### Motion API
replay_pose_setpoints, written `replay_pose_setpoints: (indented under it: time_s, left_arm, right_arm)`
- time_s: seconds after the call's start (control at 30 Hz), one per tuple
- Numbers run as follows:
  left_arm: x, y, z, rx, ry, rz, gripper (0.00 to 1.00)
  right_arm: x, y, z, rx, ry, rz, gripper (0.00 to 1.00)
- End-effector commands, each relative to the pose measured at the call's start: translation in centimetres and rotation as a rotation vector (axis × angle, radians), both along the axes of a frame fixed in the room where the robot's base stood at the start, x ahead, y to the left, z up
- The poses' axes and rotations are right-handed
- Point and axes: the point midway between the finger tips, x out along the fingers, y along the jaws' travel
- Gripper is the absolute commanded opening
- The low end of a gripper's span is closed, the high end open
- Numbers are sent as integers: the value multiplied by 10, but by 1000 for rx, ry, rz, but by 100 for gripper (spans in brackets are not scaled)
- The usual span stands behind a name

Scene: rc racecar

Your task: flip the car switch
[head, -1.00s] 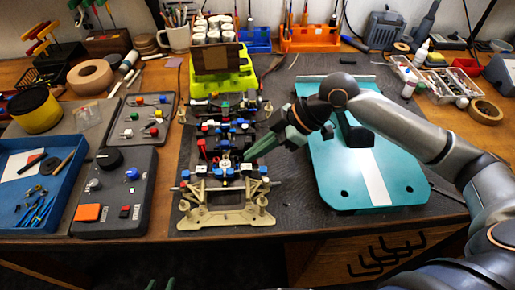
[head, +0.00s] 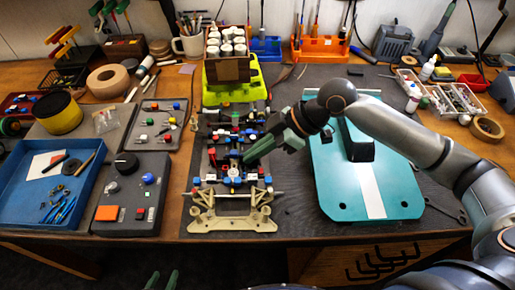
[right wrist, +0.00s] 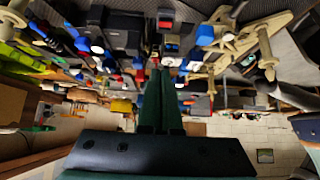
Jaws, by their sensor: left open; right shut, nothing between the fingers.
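The RC car (head: 232,222) lies on the dark mat, with a beige chassis end toward me and blue, red and black parts along its middle. My right gripper (head: 247,160) reaches in from the right, its green fingers shut and empty, tips low over or against the car's middle. In the right wrist view, the shut fingers (right wrist: 158,72) point in among the car's parts. A small red-topped part (right wrist: 168,24) shows beyond the tips; I cannot tell whether it is the switch. My left gripper (head: 161,281) shows only as two separated green fingertips at the bottom edge.
A teal stand (head: 400,180) lies right of the car. A dark control box (head: 128,205) with an orange button and a blue tray (head: 22,205) lie left. A yellow-green holder (head: 255,88) with a rack of white-topped jars stands behind the car.

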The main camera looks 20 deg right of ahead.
Motion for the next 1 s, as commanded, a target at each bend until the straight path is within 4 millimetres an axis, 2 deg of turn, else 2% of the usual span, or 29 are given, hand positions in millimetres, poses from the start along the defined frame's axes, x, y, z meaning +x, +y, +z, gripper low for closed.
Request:
replay_pose_setpoints:
  time_s: [0.03, 0.1, 0.3, 0.5, 1.0]
  left_arm:
    - [0, 0, 15, 0, 1, 0, 49]
    - [0, 0, 6, -2, -3, 0, 49]
    - [-2, 0, 1, 0, 6, 0, 49]
    - [-2, 0, 0, 1, 7, 0, 49]
    - [-2, 0, 0, 1, 7, 0, 49]
  right_arm:
    - [0, 2, 13, 1, 1, 0, 0]
    - [-2, -11, 20, -2, -5, -5, 0]
    - [-9, -35, 58, -2, -3, -4, 0]
    - [-14, -49, 81, 0, -1, -3, 0]
    - [-16, -52, 87, 0, 1, -1, 0]
